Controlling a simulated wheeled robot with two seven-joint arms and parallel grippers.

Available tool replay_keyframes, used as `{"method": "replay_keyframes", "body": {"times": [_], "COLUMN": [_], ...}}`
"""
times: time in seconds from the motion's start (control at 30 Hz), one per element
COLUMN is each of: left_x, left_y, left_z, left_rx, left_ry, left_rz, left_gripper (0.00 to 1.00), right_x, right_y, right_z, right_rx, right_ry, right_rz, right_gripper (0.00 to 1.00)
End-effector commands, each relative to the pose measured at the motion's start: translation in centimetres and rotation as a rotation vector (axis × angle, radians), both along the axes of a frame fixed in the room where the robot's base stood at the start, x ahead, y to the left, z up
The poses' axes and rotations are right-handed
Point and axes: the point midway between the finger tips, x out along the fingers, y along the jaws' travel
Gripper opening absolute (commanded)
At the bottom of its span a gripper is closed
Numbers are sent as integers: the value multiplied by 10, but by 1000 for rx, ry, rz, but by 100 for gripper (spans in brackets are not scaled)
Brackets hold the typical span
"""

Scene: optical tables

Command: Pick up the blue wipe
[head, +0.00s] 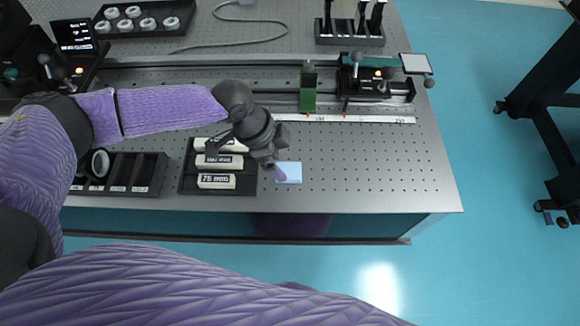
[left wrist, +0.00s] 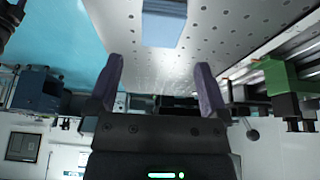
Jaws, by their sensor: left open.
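The blue wipe (head: 289,173) is a small light-blue square lying flat on the perforated optical table (head: 390,180), near its front edge. It also shows at the top of the left wrist view (left wrist: 163,24), beyond my fingertips. My left gripper (head: 277,172) is at the left side of the wipe in the head view, and a finger overlaps the wipe's left edge. In the left wrist view the two purple fingers of the left gripper (left wrist: 158,70) are spread apart with nothing between them. I cannot tell its exact height above the table. My right gripper is not in view.
A black tray with labelled blocks (head: 217,181) sits just left of the wipe. A black bin rack (head: 130,175) is farther left. Behind are a rail with a green block (head: 308,88), a white scale strip (head: 350,118) and a black mount (head: 380,85). The table right of the wipe is clear.

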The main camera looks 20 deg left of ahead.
Motion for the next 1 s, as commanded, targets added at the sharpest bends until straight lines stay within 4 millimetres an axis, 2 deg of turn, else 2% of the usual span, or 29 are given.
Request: {"method": "replay_keyframes", "body": {"times": [0.03, 0.2, 0.47, 0.57, 0.9, 0.93, 0.97, 1.0], "left_x": [0, 2, 4, 4, 4, 4, 4, 4], "left_y": [-3, -10, -13, -13, -13, -13, -13, -13], "left_z": [-17, -48, -51, -51, -51, -51, -51, -51], "left_rx": [1, 1, 1, 1, 1, 1, 1, 1], "left_ry": [3, 3, 0, 0, 1, 1, 1, 1], "left_rz": [-1, 0, 1, 1, 1, 1, 1, 1], "left_gripper": [100, 100, 100, 83, 11, 9, 0, 0], "right_x": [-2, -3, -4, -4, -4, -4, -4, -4], "right_y": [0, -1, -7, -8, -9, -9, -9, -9], "right_z": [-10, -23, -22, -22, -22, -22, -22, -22], "right_rx": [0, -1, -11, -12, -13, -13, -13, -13], "right_ry": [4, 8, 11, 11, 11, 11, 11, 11], "right_rz": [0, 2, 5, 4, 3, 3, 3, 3], "right_gripper": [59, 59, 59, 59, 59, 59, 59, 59]}}
